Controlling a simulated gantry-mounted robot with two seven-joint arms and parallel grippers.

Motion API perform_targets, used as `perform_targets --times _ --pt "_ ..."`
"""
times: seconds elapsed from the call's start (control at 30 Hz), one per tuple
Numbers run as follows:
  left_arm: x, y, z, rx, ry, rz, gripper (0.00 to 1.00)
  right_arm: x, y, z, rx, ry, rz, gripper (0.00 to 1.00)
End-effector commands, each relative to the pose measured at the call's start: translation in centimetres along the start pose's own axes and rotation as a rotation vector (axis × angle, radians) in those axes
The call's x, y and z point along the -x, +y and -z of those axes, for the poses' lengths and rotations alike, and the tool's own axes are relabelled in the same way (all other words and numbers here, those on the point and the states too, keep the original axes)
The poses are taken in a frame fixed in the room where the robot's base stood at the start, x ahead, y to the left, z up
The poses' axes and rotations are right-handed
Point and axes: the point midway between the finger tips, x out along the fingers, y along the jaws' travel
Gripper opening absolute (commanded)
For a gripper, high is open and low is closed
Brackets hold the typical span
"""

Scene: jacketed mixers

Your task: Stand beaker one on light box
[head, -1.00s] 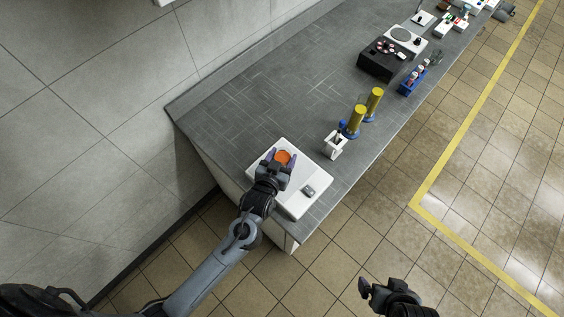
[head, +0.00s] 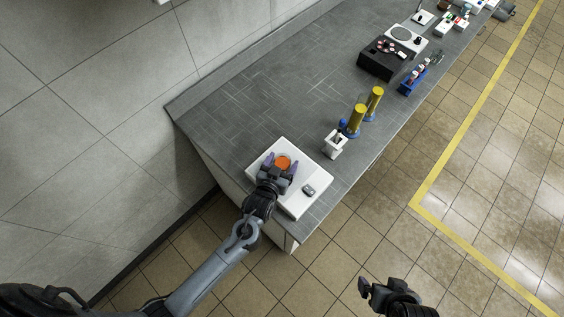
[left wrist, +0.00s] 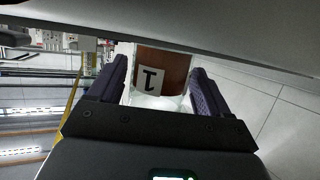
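Beaker one (head: 283,162), with orange-brown contents, stands on the white light box (head: 317,168) at the near end of the bench. In the left wrist view the beaker (left wrist: 162,72) shows a label marked 1 between my fingers. My left gripper (head: 281,167) is open around the beaker, with a finger on each side and a visible gap to it. The fingers also show in the left wrist view (left wrist: 158,88). The beaker's base is hidden in the head view. My right gripper (head: 374,292) is away from the bench, over the floor; its opening is unclear.
A small dark-topped grey object (head: 308,190) lies on the light box's near right part. A white holder (head: 335,143) and two yellow cylinders (head: 356,118) stand further along the bench's right edge. A black device (head: 381,59) is further back. The bench's left middle is clear.

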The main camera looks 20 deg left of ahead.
Motion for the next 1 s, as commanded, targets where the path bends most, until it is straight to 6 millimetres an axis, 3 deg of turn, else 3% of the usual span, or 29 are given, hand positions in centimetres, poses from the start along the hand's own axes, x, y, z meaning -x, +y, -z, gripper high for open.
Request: perform_targets --times 0.47,1.0 --pt "0.5 0.0 0.4 0.0 -0.001 0.0 0.86 0.2 0.0 0.1 -0.001 0.0 0.0 1.0" --pt "9.5 0.0 0.3 0.001 -0.002 0.0 0.86 0.5 0.2 0.1 0.008 0.0 -0.006 1.0"
